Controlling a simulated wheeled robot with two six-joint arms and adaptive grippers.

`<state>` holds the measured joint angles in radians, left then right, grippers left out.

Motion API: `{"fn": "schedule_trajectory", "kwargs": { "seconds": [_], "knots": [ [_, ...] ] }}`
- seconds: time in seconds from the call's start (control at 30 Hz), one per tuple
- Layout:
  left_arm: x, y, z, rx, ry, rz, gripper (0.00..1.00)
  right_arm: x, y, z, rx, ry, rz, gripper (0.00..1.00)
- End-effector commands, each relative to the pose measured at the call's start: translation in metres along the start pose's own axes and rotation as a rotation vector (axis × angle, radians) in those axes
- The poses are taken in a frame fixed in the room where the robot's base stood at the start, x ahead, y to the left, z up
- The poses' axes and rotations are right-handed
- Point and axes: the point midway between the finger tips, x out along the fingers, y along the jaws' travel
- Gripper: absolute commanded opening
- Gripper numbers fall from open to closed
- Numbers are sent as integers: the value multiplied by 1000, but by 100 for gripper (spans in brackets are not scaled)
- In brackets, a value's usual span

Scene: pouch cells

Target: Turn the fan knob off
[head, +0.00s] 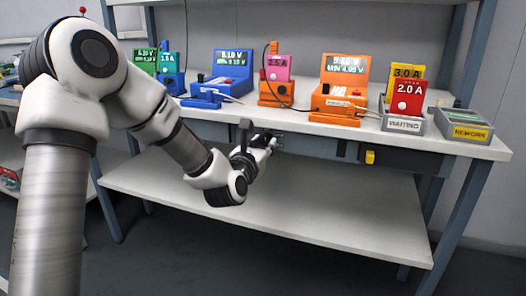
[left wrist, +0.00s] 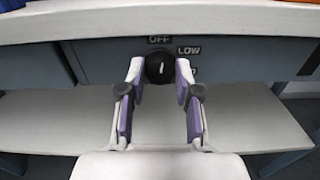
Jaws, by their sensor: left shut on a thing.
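The fan knob (left wrist: 159,67) is a round black knob with a white mark, on the grey panel under the bench top. In the left wrist view it sits between my left gripper's fingers (left wrist: 160,73), which are shut on its sides. The white mark stands roughly upright. Labels "OFF" (left wrist: 160,40) above and "LOW" (left wrist: 189,50) at the upper right are readable; a lower label is partly hidden by a finger. In the head view my left gripper (head: 272,141) reaches to the panel under the bench edge, and the knob is hidden there. My right gripper is not in view.
The bench top (head: 440,141) carries several coloured chargers and pouch cells, a grey WAITING tray (head: 403,125) and a REWORK tray (head: 464,132). A yellow switch (head: 370,157) is on the panel to the right. The lower shelf (head: 330,213) is bare.

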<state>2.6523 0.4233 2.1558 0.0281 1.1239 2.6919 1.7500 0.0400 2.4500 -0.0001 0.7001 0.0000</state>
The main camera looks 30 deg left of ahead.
Motion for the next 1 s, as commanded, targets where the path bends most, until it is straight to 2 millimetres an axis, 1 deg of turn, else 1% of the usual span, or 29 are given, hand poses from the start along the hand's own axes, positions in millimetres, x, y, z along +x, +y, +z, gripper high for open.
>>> {"fn": "schedule_trajectory", "kwargs": {
  "seconds": [0.03,0.1,0.4,0.93,0.97,1.0],
  "knots": [
    [0,0,-3,-32,1,-1,0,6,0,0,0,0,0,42],
    [0,0,-3,-79,1,-1,0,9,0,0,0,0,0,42],
    [0,0,-2,-210,2,0,0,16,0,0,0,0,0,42],
    [0,0,-1,-239,2,0,0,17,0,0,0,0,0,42],
    [0,0,-1,-239,2,0,36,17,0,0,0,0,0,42],
    [0,0,-1,-239,2,0,50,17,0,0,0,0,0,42]
  ]
}}
